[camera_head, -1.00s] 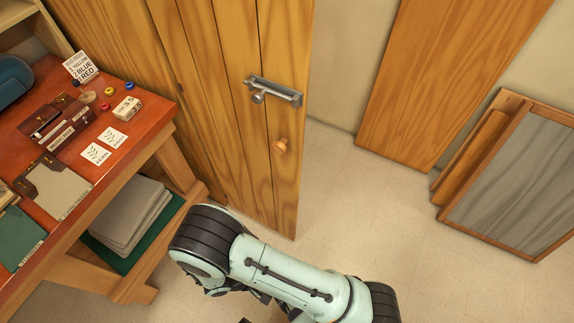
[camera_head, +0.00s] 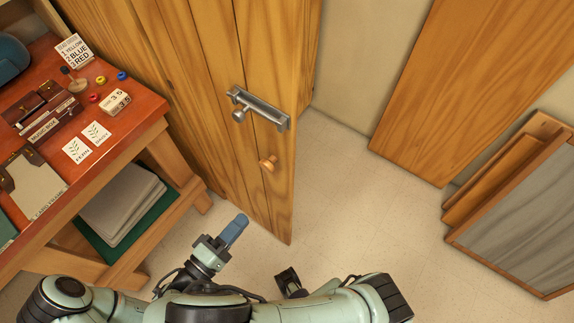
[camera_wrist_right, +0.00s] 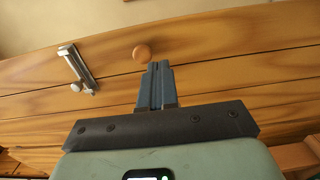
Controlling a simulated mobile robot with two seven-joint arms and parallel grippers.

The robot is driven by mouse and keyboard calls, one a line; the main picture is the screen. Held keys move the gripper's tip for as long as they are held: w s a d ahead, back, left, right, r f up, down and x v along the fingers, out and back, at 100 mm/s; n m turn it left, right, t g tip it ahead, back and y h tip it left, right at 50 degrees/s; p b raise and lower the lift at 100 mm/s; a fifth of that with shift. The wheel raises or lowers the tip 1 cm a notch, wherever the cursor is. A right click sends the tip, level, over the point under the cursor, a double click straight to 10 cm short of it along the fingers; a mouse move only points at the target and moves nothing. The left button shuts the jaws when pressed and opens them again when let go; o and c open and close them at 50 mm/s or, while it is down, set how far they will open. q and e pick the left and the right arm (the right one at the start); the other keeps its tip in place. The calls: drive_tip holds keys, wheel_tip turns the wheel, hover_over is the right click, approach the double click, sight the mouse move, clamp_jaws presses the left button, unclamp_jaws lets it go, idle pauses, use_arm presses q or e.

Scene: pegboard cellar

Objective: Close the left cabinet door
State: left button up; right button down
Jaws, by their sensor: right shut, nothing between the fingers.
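The wooden plank door (camera_head: 205,100) stands at an angle beside the desk, its free edge and lower corner over the floor. It carries a grey metal bolt latch (camera_head: 258,108) and a round wooden knob (camera_head: 268,163). My right gripper (camera_head: 236,228) has its blue-grey fingers shut and empty, pointing up toward the lower door face, below the knob. In the right wrist view the shut fingers (camera_wrist_right: 157,75) lie just below the knob (camera_wrist_right: 141,53) in the picture, with the latch (camera_wrist_right: 76,68) to the left. Contact with the door cannot be told. My left gripper is not seen.
A red-topped desk (camera_head: 135,108) with cards, small coloured pieces and cases stands at left, with grey folded cloths (camera_head: 120,205) on its lower shelf. Another wooden panel (camera_head: 450,80) and a framed board (camera_head: 525,215) are at right. Floor (camera_head: 365,220) between is clear.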

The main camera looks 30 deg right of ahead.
sight(284, 171)
drive_tip(key=p+x, duration=0.1)
drive_tip(key=x, duration=1.3)
drive_tip(key=shift+w, duration=0.1)
drive_tip(key=shift+d, duration=0.1)
